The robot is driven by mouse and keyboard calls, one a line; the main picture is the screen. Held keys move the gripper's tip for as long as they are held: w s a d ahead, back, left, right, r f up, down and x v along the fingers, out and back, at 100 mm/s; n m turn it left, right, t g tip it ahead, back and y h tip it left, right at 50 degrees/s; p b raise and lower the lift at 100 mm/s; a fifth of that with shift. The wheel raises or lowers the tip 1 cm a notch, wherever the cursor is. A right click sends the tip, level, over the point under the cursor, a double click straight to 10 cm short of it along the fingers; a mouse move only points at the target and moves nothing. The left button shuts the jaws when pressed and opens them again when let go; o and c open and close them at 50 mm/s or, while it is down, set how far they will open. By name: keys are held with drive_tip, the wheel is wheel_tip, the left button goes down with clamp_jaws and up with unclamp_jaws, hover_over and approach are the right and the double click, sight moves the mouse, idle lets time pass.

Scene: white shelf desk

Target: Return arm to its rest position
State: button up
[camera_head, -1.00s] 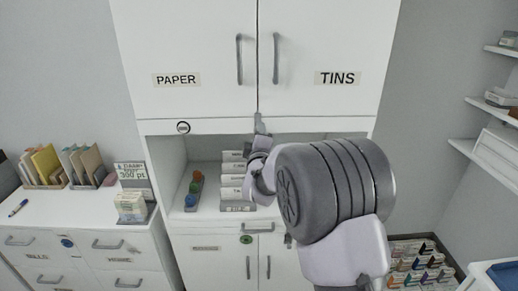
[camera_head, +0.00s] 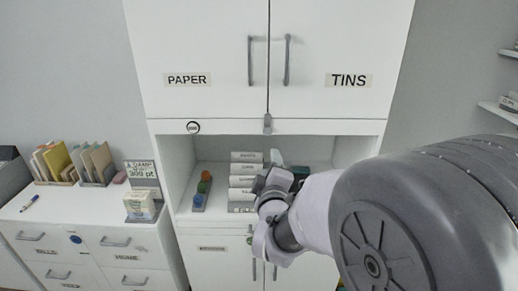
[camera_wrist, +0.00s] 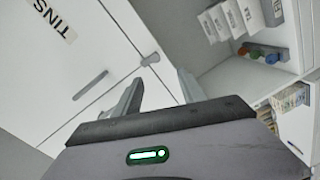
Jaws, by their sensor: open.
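My gripper (camera_wrist: 160,95) shows in the wrist view with its two grey fingers apart and nothing between them. In the head view my gripper (camera_head: 276,172) is in front of the open shelf niche, below the cabinet doors, and the large grey arm joint fills the lower right. The fingers are small and partly hidden there, in front of the stacked white labelled boxes (camera_head: 243,183). The same boxes (camera_wrist: 235,18) show at the top right of the wrist view.
The upper cabinet doors, marked PAPER (camera_head: 187,79) and TINS (camera_head: 348,80), are shut. Round coloured items in a small tray (camera_head: 201,195) stand at the niche's left. A low drawer cabinet (camera_head: 85,225) with card holders stands at left. Wall shelves (camera_head: 500,111) are at right.

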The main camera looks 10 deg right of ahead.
drive_tip(key=s+f+m+g+y+b, duration=0.1)
drive_tip(key=s+f+m+g, duration=0.2)
drive_tip(key=s, duration=0.8)
drive_tip(key=s+f+m+g+y+b, duration=0.1)
drive_tip(key=s+m+g, duration=0.3)
drive_tip(key=s+m, duration=0.4)
drive_tip(key=s+f+m+g+y+b, duration=0.1)
drive_tip(key=s+f+m+g, duration=0.3)
drive_tip(key=s, duration=1)
drive_tip(key=shift+f+m+y+b, duration=0.35)
drive_tip(key=shift+m+b, duration=0.3)
drive_tip(key=shift+m, duration=0.25)
drive_tip(key=shift+r, duration=0.1)
